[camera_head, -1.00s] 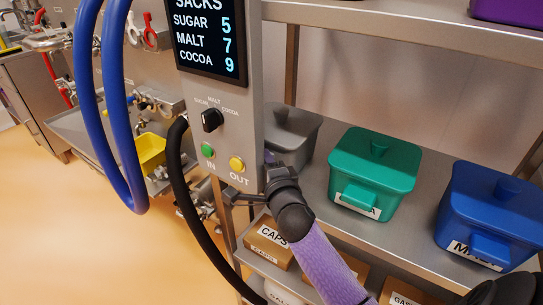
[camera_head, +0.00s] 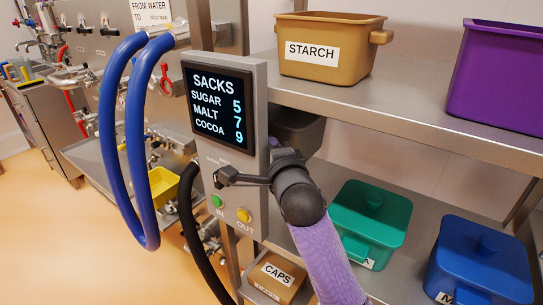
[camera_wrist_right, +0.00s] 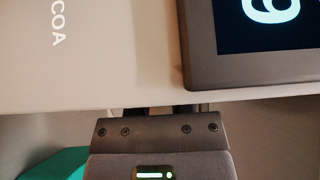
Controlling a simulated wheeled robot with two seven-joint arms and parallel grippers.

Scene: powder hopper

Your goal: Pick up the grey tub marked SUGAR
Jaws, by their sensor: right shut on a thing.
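The fingertips and the grip itself are hidden. In the right wrist view the gripper body (camera_wrist_right: 160,135) shows close to the panel, which covers the fingertips. My left gripper is out of view.
The display panel (camera_head: 222,105) stands close left of my right gripper. A green tub (camera_head: 375,215) and a blue tub (camera_head: 482,262) stand on the shelf to the right. A STARCH bin (camera_head: 325,60) and a purple bin (camera_head: 505,70) sit on the shelf above. Blue hoses (camera_head: 135,150) hang left.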

